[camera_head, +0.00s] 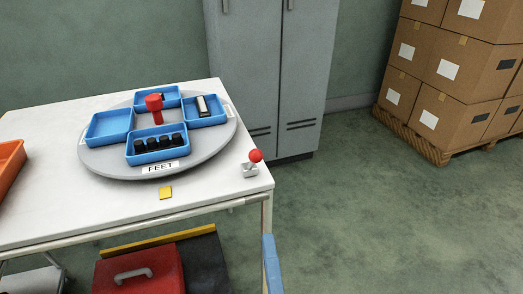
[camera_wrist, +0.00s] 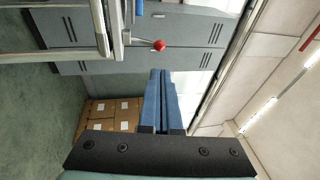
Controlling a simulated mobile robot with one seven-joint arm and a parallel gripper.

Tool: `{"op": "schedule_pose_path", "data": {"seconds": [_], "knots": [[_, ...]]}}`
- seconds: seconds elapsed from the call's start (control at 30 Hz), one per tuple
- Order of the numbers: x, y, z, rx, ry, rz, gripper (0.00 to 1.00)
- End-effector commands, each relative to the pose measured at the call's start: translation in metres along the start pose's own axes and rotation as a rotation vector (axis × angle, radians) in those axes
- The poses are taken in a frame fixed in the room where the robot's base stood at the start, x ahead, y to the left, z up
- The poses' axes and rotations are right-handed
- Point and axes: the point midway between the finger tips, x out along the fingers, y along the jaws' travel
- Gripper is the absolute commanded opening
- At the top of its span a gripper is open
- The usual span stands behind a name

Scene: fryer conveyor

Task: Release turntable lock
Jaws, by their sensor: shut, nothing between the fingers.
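The grey round turntable (camera_head: 212,148) sits on the white table, with several blue trays (camera_head: 158,157) around a red centre knob (camera_head: 154,103). The front tray holds several black pieces behind a "FEET" label. A small lever with a red ball (camera_head: 256,155) on a metal base, apparently the lock, stands at the table's right corner, beside the turntable. The red ball also shows in the wrist view (camera_wrist: 159,45), beyond my fingertips. My gripper (camera_wrist: 159,72) has its blue fingers together, empty and apart from the ball. In the head view, my gripper (camera_head: 268,238) shows below the table's right corner.
An orange bin (camera_head: 10,160) is at the table's left edge and a yellow square (camera_head: 166,193) near its front edge. A red toolbox (camera_head: 140,272) is below. A grey locker (camera_head: 265,65) stands behind; stacked cartons (camera_head: 450,70) are at right. The floor between is clear.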

Motion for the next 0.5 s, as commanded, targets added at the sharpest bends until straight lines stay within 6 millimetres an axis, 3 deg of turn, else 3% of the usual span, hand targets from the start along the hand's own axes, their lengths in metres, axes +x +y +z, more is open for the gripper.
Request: {"op": "schedule_pose_path", "data": {"seconds": [0.5], "knots": [[0.0059, -0.0014, -0.0010, 0.009, 0.003, 0.002, 0.00]]}}
